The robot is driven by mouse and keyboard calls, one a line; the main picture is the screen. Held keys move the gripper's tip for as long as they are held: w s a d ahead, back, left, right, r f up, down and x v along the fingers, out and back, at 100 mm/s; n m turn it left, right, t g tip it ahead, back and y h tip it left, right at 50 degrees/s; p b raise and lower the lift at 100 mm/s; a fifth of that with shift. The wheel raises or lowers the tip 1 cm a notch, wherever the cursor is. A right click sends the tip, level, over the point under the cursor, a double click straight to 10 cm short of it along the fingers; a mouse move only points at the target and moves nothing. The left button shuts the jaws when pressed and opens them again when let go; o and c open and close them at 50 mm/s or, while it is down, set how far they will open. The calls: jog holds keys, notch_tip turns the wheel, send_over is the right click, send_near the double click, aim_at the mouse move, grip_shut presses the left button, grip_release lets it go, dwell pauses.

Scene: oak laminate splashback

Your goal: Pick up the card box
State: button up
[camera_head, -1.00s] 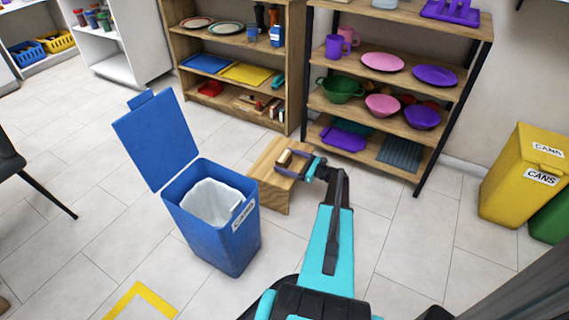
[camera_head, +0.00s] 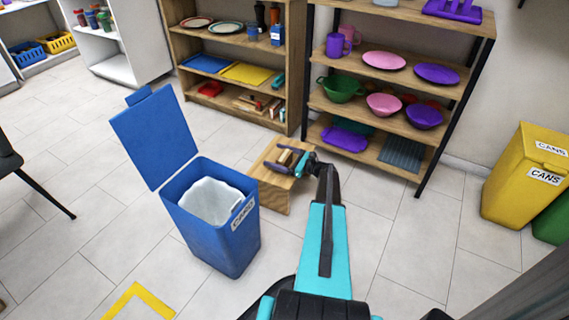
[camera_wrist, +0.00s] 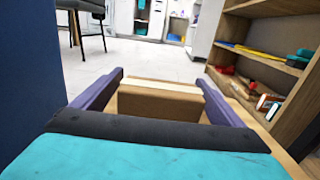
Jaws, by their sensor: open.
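The card box (camera_head: 285,157) is a small brown box with a paler strip along its top. It sits on a low wooden stand (camera_head: 272,193) between the blue bin and the shelves. My gripper (camera_head: 287,160) is at the stand, its purple fingers open on either side of the box. In the wrist view the card box (camera_wrist: 160,100) lies between the open fingers of my gripper (camera_wrist: 161,86). Contact with the fingers cannot be told. The box's lower near part is hidden by my gripper's body.
A blue bin (camera_head: 222,235) with its lid up stands left of the wooden stand. Wooden shelves (camera_head: 350,108) with bowls and plates are behind it. A yellow bin (camera_head: 521,190) marked CANS is at right. Tiled floor is clear to the right of my arm.

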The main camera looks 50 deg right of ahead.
jog(key=shift+w, duration=0.2)
dwell(0.4)
jog(key=c, duration=1.1)
jog(key=shift+r, duration=0.1)
jog(key=shift+r+p, duration=0.5)
jog(key=shift+r, duration=0.25)
notch_tip(320, 180, up, 2)
jog(key=shift+a+r+p, duration=0.1)
jog(key=shift+r+p, duration=0.05)
jog(key=shift+p, duration=0.4)
jog(key=s+r+p, duration=0.1)
jog(key=s+p, duration=0.2)
jog(key=s, duration=1.3)
jog(key=shift+p, duration=0.35)
jog(key=shift+r, duration=0.1)
